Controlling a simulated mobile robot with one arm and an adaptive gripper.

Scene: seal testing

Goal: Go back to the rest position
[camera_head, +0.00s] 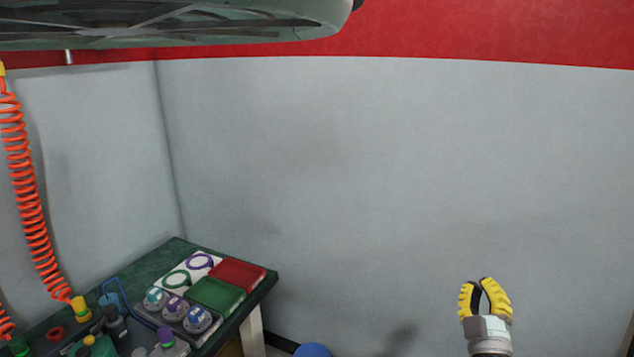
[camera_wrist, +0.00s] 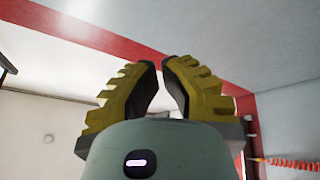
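My gripper (camera_head: 483,284) has yellow ribbed fingers with dark inner pads. It points upward in front of the bare wall at the lower right of the head view, well to the right of the table. In the wrist view its fingertips (camera_wrist: 160,63) lean towards each other with a narrow gap between them. Nothing is held between the fingers.
A dark green table (camera_head: 150,263) stands at the lower left. On it are a red pad (camera_head: 238,272), a green pad (camera_head: 216,294), rings and several grey fittings. An orange coiled hose (camera_head: 30,210) hangs at the left. A blue round object (camera_head: 313,350) shows at the bottom edge.

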